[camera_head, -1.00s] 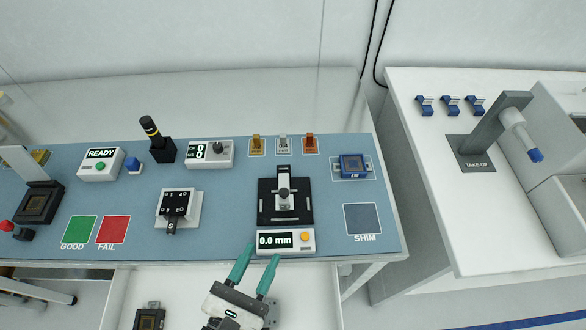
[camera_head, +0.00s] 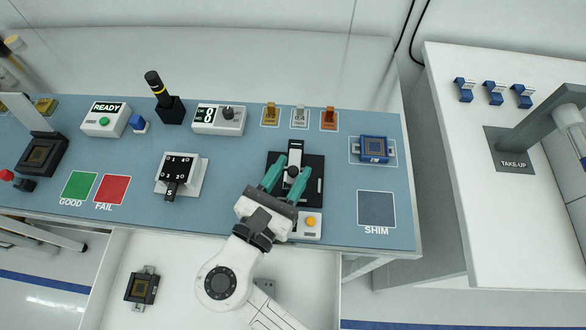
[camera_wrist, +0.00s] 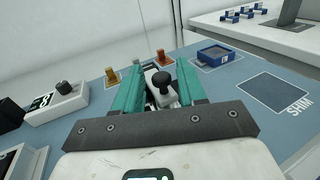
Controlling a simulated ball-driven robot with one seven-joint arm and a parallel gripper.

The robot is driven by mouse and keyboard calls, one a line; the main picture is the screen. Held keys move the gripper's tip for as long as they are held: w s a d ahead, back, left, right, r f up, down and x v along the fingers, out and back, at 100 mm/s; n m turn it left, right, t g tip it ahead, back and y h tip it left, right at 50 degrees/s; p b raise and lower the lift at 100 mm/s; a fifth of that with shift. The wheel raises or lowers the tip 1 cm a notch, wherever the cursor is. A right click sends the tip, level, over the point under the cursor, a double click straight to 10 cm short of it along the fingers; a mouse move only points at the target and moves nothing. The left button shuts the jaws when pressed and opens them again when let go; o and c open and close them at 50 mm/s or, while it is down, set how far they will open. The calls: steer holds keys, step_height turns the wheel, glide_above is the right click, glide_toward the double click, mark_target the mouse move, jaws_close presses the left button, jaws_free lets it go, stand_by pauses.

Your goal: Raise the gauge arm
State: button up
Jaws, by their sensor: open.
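The gauge (camera_head: 315,190) is a black plate with an upright column and a white slide at the right of the blue bench mat. Its arm carries a dark round knob (camera_head: 293,172), which also shows in the wrist view (camera_wrist: 163,84). My gripper (camera_head: 285,170) is open, with its two teal fingers reaching over the gauge. In the wrist view my gripper (camera_wrist: 160,82) has one finger on each side of the knob and white arm. I cannot tell whether a finger touches them. The gauge's readout box (camera_head: 308,226) is partly hidden by my gripper; its digits are covered.
A black-and-white selector (camera_head: 181,176) is to the left. An open drawer (camera_head: 185,290) is in front, holding a dark socket (camera_head: 142,288).

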steer(key=shift+w+d, duration=0.3)
steer(key=shift+w, duration=0.3)
steer(key=shift+c, duration=0.4)
jaws_close()
